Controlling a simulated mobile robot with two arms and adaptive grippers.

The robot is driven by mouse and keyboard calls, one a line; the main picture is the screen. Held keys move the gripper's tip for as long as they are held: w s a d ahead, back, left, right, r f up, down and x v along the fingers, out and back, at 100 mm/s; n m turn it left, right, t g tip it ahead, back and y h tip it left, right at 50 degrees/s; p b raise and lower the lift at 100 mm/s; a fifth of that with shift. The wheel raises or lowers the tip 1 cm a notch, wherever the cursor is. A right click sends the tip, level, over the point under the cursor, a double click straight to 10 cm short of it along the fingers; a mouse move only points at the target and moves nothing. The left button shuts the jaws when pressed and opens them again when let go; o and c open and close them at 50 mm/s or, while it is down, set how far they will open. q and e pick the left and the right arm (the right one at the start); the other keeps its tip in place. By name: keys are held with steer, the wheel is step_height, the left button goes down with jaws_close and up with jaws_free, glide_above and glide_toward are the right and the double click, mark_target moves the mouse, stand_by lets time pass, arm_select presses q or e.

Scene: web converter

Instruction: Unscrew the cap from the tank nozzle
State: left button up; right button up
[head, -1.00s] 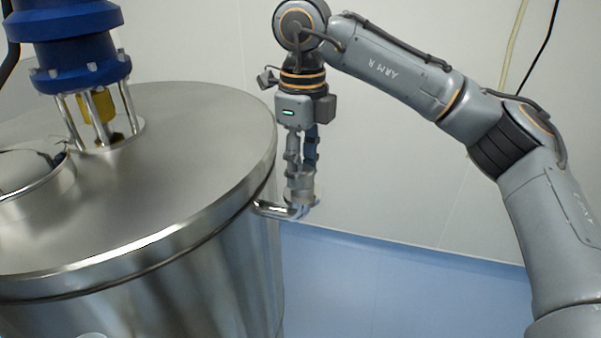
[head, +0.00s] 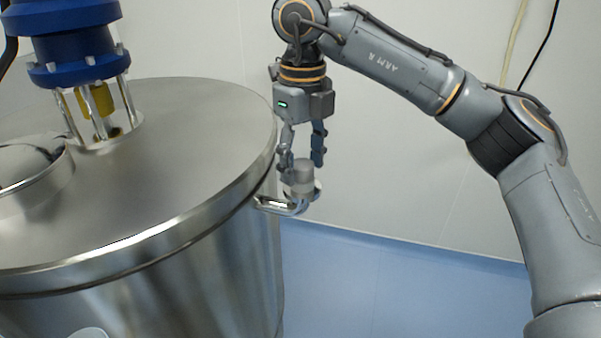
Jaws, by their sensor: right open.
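The cap (head: 301,176) is a small grey metal cylinder on the upturned end of the tank nozzle (head: 283,207). The nozzle is a bent shiny pipe coming out of the tank's right side just below the lid rim. My right gripper (head: 301,166) points down from above the cap. Its fingers are spread, one to the left and one to the upper right of the cap, and hold nothing. Whether the left finger touches the cap I cannot tell. My left gripper is not in view.
The large steel tank (head: 170,190) fills the left half. A blue motor unit (head: 75,40) on posts and a round hatch (head: 30,170) stand on its lid. A white wall is behind, and the blue floor (head: 400,285) at the right is clear.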

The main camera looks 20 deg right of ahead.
steer(key=shift+m, duration=0.3)
steer(key=shift+m+b, duration=0.45)
steer(key=shift+m, duration=1.55)
steer(key=shift+m+b, duration=0.35)
steer(key=shift+m, duration=1.65)
